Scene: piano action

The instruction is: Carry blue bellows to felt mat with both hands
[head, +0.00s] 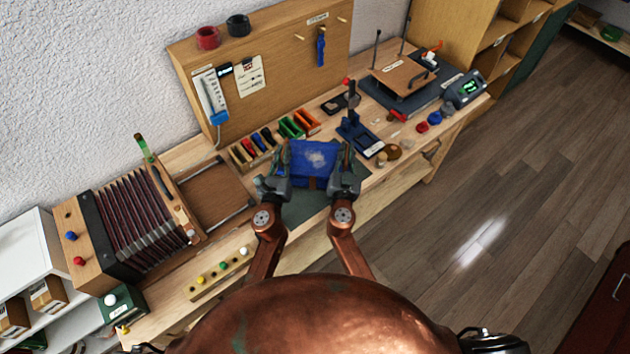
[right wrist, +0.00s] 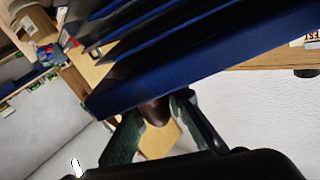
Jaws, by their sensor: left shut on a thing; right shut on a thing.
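The blue bellows (head: 312,162) is held between my two grippers in the head view, over the dark green felt mat (head: 309,208). My left gripper (head: 283,172) is shut on its left side. My right gripper (head: 344,170) is shut on its right side. In the right wrist view the bellows (right wrist: 200,65) fills the upper middle with dark folds and a blue edge, and the fingers of my right gripper (right wrist: 155,118) meet it from below. The bellows hides part of the mat, and I cannot tell whether they touch.
An accordion-like instrument (head: 135,225) stands on the bench at left. Colored bins (head: 292,126) and a blue stand (head: 358,135) are close behind the bellows. A strip with colored knobs (head: 220,272) lies at the front left. A hinged wooden board (head: 403,75) is at the back right.

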